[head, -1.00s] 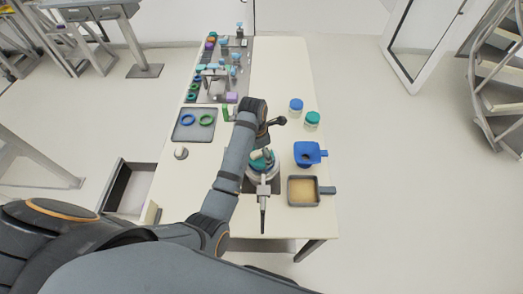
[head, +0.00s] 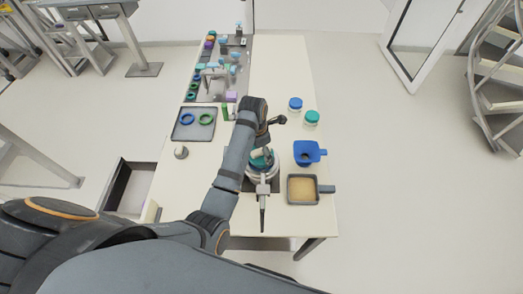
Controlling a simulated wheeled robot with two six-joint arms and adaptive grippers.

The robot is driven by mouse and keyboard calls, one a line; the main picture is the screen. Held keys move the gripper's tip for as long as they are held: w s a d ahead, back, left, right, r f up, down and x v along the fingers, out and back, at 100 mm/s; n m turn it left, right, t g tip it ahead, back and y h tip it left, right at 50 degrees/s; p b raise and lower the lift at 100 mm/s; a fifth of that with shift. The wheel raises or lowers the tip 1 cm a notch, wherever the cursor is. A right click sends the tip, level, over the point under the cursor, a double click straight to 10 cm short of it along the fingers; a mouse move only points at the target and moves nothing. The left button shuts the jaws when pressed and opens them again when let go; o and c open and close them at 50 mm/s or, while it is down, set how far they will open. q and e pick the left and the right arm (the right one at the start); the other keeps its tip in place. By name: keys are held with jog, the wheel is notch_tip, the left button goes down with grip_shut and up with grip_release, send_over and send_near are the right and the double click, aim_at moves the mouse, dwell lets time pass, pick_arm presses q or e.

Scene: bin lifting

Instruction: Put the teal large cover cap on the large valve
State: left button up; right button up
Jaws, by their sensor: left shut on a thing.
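The teal large cover cap (head: 257,163) shows partly beneath my left gripper (head: 263,157), which is shut on it. My gripper and wrist hide part of the cap. The large valve (head: 263,188) is directly below, on a dark base near the front of the table, with a pale round body and a lever pointing toward me. The cap appears over the valve's round top; whether it touches or is seated I cannot tell. My right gripper is not in view.
To the right are a blue funnel-like vessel (head: 308,152) and a square pan (head: 302,189). Behind them stand jars with blue (head: 295,103) and teal (head: 312,117) lids. The table's back right is clear.

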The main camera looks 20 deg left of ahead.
pick_arm(q)
jog(key=shift+f, duration=0.5)
jog(key=shift+f, duration=0.3)
jog(key=shift+f, duration=0.25)
dwell(2.1)
jog(key=o, duration=0.9)
jog(key=shift+r, duration=3.2)
